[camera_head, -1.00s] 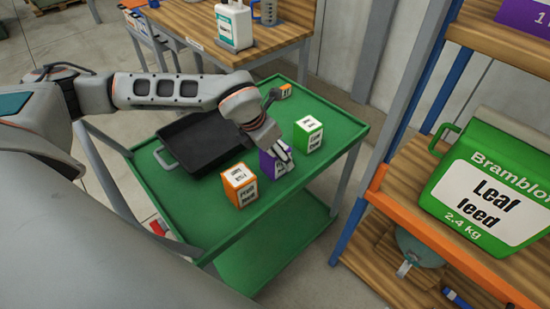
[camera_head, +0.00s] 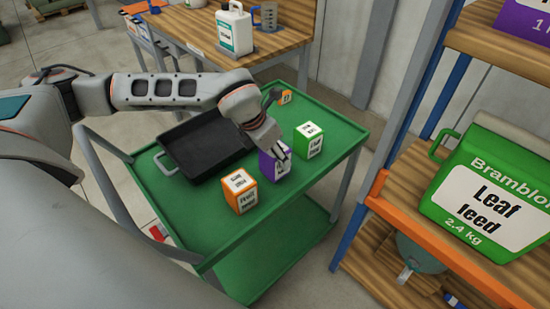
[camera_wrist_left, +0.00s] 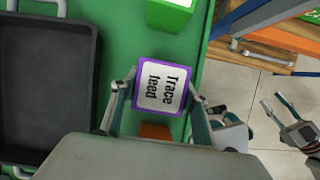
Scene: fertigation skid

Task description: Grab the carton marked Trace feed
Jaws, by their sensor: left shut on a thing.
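The purple carton (camera_head: 270,169) stands on the green cart top between an orange-edged and a green carton. In the left wrist view the purple carton (camera_wrist_left: 161,86) shows a white label reading "Trace feed". My left gripper (camera_head: 279,151) reaches down over it from above. In the left wrist view the left gripper's fingers (camera_wrist_left: 161,97) lie along two opposite sides of the carton, shut on it. My right gripper (camera_wrist_left: 273,101) shows at the right of the left wrist view, over the floor, with its fingers apart and nothing between them.
The orange carton (camera_head: 240,191) and green carton (camera_head: 308,141) stand close on either side. A black tray (camera_head: 206,146) lies left on the cart (camera_head: 190,210). A small orange item (camera_head: 285,97) is at the back. A shelf with a large green Leaf feed container (camera_head: 485,190) stands right.

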